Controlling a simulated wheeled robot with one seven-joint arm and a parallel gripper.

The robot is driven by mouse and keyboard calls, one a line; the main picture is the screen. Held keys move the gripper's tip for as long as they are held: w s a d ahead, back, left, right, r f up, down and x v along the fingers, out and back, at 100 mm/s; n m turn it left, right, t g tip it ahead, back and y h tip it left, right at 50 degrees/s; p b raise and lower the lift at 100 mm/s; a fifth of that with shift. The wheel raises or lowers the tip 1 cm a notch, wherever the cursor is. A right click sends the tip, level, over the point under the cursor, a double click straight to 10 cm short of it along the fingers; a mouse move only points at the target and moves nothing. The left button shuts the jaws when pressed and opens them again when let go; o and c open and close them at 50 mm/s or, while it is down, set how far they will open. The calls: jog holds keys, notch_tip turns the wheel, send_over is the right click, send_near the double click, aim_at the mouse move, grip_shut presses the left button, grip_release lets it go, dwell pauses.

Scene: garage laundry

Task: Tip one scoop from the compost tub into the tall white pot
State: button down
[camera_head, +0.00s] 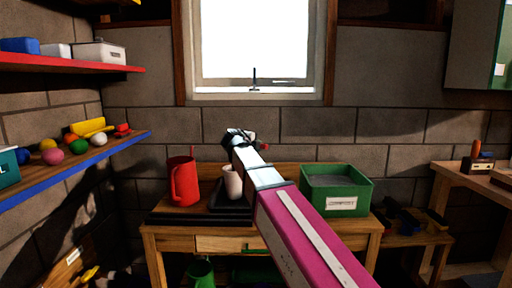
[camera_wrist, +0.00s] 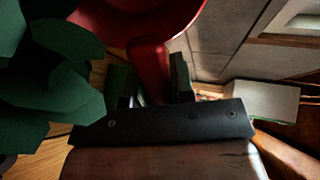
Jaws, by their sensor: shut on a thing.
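The green compost tub (camera_head: 343,204), with a white label, stands on the right of the wooden bench and has dark fill inside. The tall white pot (camera_head: 233,183) stands upright near the bench's middle, partly hidden behind my arm. My gripper (camera_head: 240,137) is above and behind the pot, well to the left of the tub. In the wrist view my gripper (camera_wrist: 153,85) is shut on the handle of a red scoop (camera_wrist: 148,60), whose wider part runs off the top edge. Whether the scoop holds compost is hidden.
A red jug (camera_head: 184,183) stands left of the pot. A dark tray (camera_head: 190,218) lies on the bench around the pot. The window (camera_head: 254,45) and block wall are behind. Dark green leaf-like shapes (camera_wrist: 40,70) fill the wrist view's left. Shelves stand at left.

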dwell(0.3)
jog(key=shift+r, duration=3)
jog(key=w+d+f+n+y, duration=0.1)
jog(key=d+f+n+y, duration=0.1)
jog(key=d, duration=0.4)
jog(key=w+d+f+n+t+y, duration=0.1)
jog(key=w+d+f+n+y, duration=0.1)
jog(key=d, duration=0.4)
jog(key=w+d+f+n+t+y, duration=0.1)
jog(key=d+f+n+y, duration=0.1)
jog(key=d, duration=0.4)
notch_tip(320, 180, down, 2)
jog(key=shift+w+d+f+y, duration=0.2)
jog(key=shift+w+d+y, duration=0.1)
jog(key=shift+y, duration=0.5)
